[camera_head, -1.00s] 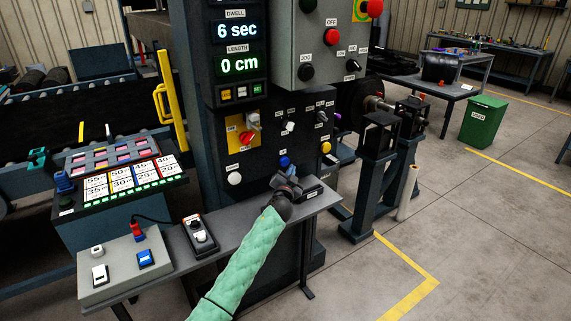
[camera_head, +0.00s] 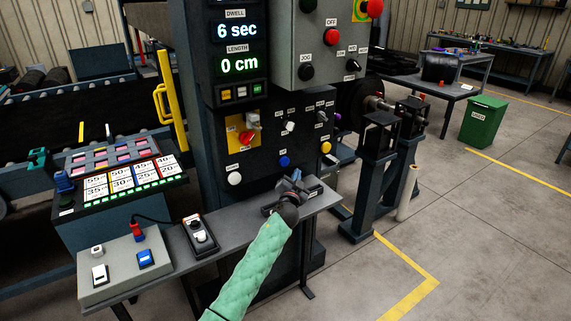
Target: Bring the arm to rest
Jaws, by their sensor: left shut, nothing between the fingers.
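My left arm comes up from the bottom of the head view in a green quilted sleeve. My left gripper (camera_head: 294,181) is shut and empty. It is in front of the press's control panel (camera_head: 262,178), over the right end of the grey shelf (camera_head: 235,218). A blue button (camera_head: 284,161) on the panel shows just above the gripper, with a visible gap between them. A dark box (camera_head: 312,186) on the shelf is partly hidden behind the gripper. My right gripper is not in view.
A black switch box (camera_head: 200,234) and a grey box with buttons (camera_head: 123,267) stand on the shelf's left part. Above the panel is a grey box with red and black knobs (camera_head: 331,37). A roller stand (camera_head: 380,170) is at the right. Open floor (camera_head: 490,240) lies beyond.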

